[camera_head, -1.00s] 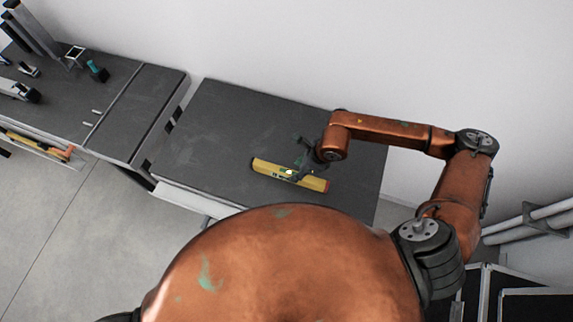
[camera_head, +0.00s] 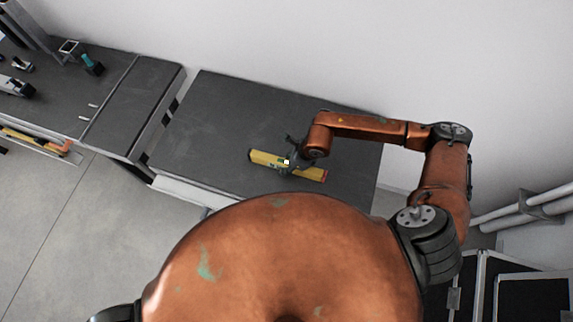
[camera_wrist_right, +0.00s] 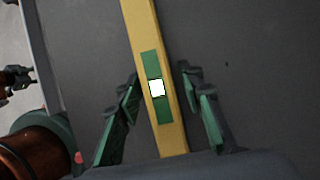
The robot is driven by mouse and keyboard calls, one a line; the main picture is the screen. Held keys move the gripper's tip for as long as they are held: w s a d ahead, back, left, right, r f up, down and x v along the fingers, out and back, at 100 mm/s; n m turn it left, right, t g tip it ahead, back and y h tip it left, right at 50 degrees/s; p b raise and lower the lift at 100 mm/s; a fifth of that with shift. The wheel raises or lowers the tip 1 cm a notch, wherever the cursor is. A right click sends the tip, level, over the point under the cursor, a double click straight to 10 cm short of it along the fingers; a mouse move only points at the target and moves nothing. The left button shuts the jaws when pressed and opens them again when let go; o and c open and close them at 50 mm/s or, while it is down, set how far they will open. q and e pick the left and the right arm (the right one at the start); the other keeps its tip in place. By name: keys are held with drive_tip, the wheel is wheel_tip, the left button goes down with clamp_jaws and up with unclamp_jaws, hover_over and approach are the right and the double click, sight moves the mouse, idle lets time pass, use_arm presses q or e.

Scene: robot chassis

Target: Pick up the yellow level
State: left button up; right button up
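The yellow level (camera_head: 308,173) lies flat on the dark tabletop, slanting down to the right in the head view. In the right wrist view the level (camera_wrist_right: 141,27) runs from top to bottom, with a green panel and a bright white window at its middle. My right gripper (camera_head: 287,165) is over the middle of the level. Its green-padded fingers (camera_wrist_right: 157,85) are open, one on each side of the level, with gaps to both sides. A dark jointed part at the left edge of the wrist view may be my left gripper (camera_wrist_right: 15,78); its opening is unclear.
The dark table (camera_head: 215,110) is otherwise clear around the level. A second bench (camera_head: 110,100) stands to the left, with small tools and a teal-topped item (camera_head: 92,64). A white wall is behind. Dark cases (camera_head: 520,285) and pale pipes (camera_head: 520,210) are at the lower right.

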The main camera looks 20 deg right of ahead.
clamp_jaws()
drive_tip(key=shift+r, duration=0.1)
idle(0.4)
